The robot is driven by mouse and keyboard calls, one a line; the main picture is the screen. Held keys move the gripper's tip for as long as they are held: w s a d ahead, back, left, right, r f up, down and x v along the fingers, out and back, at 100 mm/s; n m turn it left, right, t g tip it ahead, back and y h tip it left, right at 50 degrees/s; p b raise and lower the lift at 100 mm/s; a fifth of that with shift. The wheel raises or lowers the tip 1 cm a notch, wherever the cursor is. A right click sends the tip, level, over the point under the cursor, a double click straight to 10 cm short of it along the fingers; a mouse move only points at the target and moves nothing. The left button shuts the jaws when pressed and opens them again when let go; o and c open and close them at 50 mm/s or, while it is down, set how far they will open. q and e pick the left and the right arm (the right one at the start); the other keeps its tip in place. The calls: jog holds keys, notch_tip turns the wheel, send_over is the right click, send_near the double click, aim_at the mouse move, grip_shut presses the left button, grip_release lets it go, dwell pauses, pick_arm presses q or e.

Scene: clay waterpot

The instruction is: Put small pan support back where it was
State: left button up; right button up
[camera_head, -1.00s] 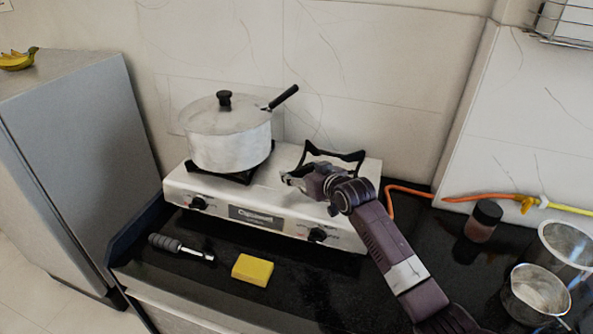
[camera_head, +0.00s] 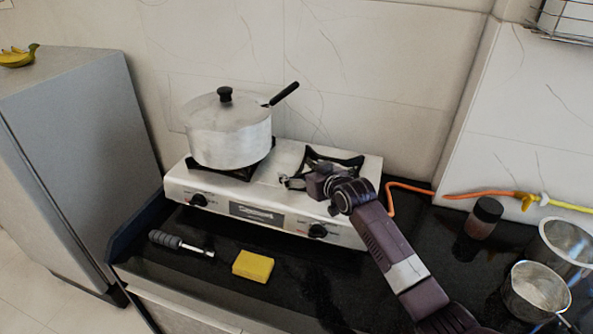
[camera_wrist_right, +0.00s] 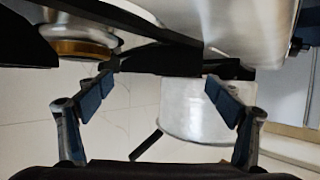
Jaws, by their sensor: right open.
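The small pan support (camera_head: 345,161), a black frame, lies about flat over the right burner of the white two-burner stove (camera_head: 216,187). My right gripper (camera_head: 294,183) is low at its front left side, its fingers apart. In the right wrist view, black bars of the support (camera_wrist_right: 165,60) pass between and beyond the fingertips of the open right gripper (camera_wrist_right: 162,82). I cannot tell whether a finger touches the bar. The brass-edged burner (camera_wrist_right: 78,47) shows beside it. My wrist hides part of the support in the head view. My left gripper is not in view.
A lidded pot (camera_head: 228,135) stands on the left burner. A yellow sponge (camera_head: 253,266) and a dark-handled tool (camera_head: 180,243) lie in front of the stove. A jar (camera_head: 484,219), metal pots (camera_head: 537,292) and an orange hose (camera_head: 412,188) are at the right.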

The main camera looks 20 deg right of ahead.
jog(key=shift+d+r, duration=0.1)
jog(key=shift+r, duration=0.6)
jog(key=v, duration=1.1)
jog(key=shift+s+r+b, duration=0.15)
jog(key=shift+s+b, duration=0.25)
jog(key=shift+b, duration=0.05)
